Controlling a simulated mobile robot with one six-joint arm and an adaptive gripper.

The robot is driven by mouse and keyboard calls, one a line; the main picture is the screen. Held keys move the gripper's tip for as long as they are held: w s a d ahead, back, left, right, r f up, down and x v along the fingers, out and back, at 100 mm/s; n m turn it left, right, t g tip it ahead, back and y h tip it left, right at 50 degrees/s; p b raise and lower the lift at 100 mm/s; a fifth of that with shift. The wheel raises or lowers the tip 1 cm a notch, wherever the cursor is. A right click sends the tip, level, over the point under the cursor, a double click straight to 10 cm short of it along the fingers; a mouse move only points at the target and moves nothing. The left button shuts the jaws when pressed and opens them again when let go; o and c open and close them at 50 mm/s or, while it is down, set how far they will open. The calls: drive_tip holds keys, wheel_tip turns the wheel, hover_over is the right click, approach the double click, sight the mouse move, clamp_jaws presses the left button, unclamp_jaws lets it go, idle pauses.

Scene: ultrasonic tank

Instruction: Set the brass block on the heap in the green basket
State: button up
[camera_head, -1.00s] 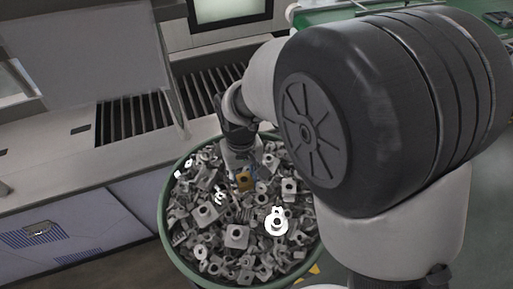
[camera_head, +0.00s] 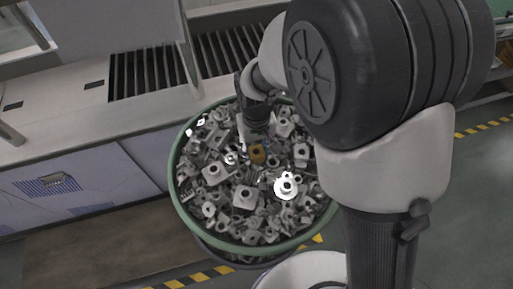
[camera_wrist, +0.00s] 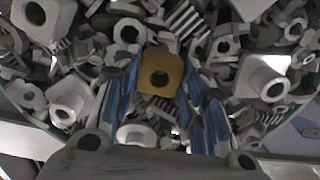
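The brass block (camera_head: 257,154) is a small golden block with a round hole, seen against the heap of grey metal parts (camera_head: 243,198) in the green basket (camera_head: 177,188). In the wrist view, the block (camera_wrist: 160,73) sits between the blue fingertips of my gripper (camera_wrist: 163,80), which close in on its left and right sides. The gripper appears shut on it. My gripper points down over the heap in the head view, where its fingertips are hard to make out. Whether the block's underside touches the heap is hidden.
A pale counter (camera_head: 60,135) with slotted dark openings (camera_head: 150,75) stands behind and left of the basket. Yellow-black floor tape (camera_head: 200,277) runs below the basket. My own arm covers much of the right side.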

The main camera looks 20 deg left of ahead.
sight(257, 152)
drive_tip(key=o, duration=0.3)
wheel_tip(257, 152, up, 12)
drive_tip(key=p, duration=0.3)
drive_tip(key=shift+r, duration=0.15)
idle(0.3)
